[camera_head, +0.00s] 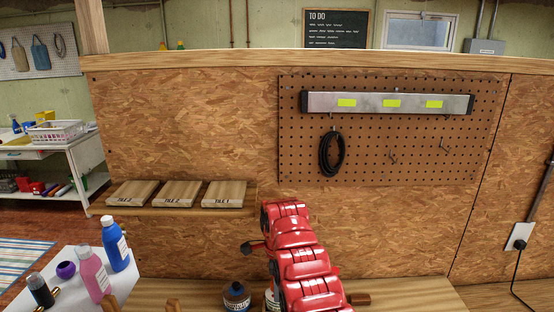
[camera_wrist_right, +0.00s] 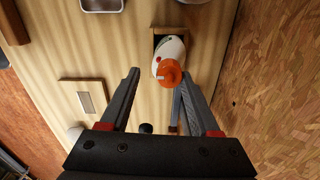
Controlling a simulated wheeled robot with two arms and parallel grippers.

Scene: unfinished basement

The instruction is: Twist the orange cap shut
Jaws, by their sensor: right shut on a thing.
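In the right wrist view, a white bottle (camera_wrist_right: 168,48) with an orange cap (camera_wrist_right: 169,73) stands at a square wooden holder (camera_wrist_right: 190,37) on the wooden bench top. The right finger overlaps the cap's lower edge, so the exact contact is hard to see. In the head view, my red right arm hides the orange cap and most of the gripper. My left gripper is not in view.
In the head view, a dark bottle (camera_head: 237,297) stands left of my arm. Tile blocks (camera_head: 180,193) lie on a shelf behind. A side table at left holds a pink bottle (camera_head: 92,273) and a blue bottle (camera_head: 115,244). The bench (camera_head: 410,294) is mostly clear at right.

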